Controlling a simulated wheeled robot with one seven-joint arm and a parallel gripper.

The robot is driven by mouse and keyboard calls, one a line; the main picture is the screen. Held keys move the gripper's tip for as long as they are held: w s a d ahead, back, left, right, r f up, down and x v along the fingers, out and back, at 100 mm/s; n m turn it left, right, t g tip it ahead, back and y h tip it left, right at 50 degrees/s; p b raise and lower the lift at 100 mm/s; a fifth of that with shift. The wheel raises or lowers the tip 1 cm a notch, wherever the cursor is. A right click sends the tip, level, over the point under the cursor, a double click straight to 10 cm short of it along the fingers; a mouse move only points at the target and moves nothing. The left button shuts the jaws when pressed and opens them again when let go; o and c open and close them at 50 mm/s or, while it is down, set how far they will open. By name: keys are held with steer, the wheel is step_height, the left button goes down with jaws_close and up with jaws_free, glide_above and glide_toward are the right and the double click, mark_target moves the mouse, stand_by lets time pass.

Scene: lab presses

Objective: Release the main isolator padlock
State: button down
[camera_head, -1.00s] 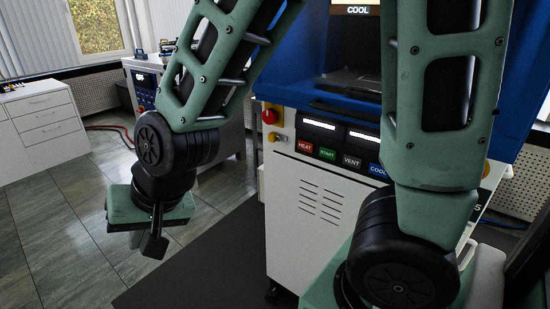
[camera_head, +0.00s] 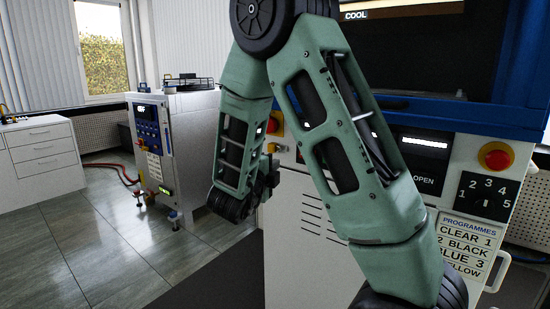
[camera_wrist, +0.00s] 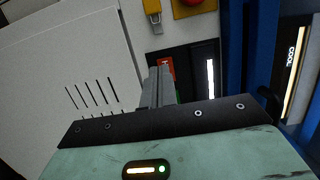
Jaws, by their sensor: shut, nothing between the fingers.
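The main isolator, a red knob on a yellow plate, shows at the top edge of the wrist view (camera_wrist: 193,4) and partly behind my arm in the head view (camera_head: 277,122). A small brass-coloured padlock (camera_wrist: 152,7) with a silvery part sits close to it on the white press front. My gripper (camera_wrist: 158,72) is shut and empty, its fingers apart from the padlock in the picture, over the dark button panel. In the head view my gripper (camera_head: 270,162) is small and dark in front of the press, and my arm hides much around it.
The press's button panel (camera_wrist: 203,62) lies beside my fingers, with a red button (camera_wrist: 166,67) partly covered. Another red knob (camera_head: 496,158), a rotary selector (camera_head: 487,197) and a programme list are at right. A second machine (camera_head: 183,140) stands left. The tiled floor (camera_head: 110,240) is clear.

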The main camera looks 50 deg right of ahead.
mark_target(268, 150)
steer(key=p+x, duration=0.1)
steer(key=x, duration=0.9)
steer(key=w, duration=0.2)
steer(key=shift+w+a, duration=0.2)
steer(key=shift+w, duration=0.9)
steer(key=shift+w+f, duration=0.1)
steer(key=w, duration=0.3)
steer(key=shift+w+a, duration=0.15)
steer(key=shift+w, duration=0.55)
steer(key=shift+b, duration=0.3)
steer(key=shift+s, duration=0.1)
